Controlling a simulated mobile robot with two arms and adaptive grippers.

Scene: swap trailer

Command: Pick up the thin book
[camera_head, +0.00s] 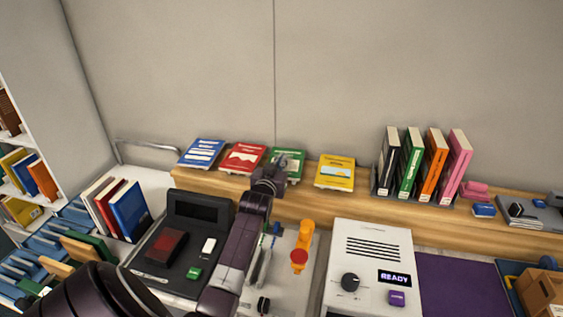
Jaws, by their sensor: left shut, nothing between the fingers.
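Several thin-looking books stand face-out on the wooden ledge along the wall: a blue book (202,151), a red book (242,158), a green book (294,158) and a yellow book (335,172). I cannot tell which is the thin book. My left gripper (281,161) is shut and empty, in front of the green book. It hides part of that book's cover. I cannot tell whether it touches the book. My right gripper is out of view.
Upright black, green, orange and pink books (424,166) stand on the ledge (375,210) to the right. Below are a black device (199,215), an orange tool (303,240) and a white machine (372,252) reading "READY". More books (118,208) stand at left.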

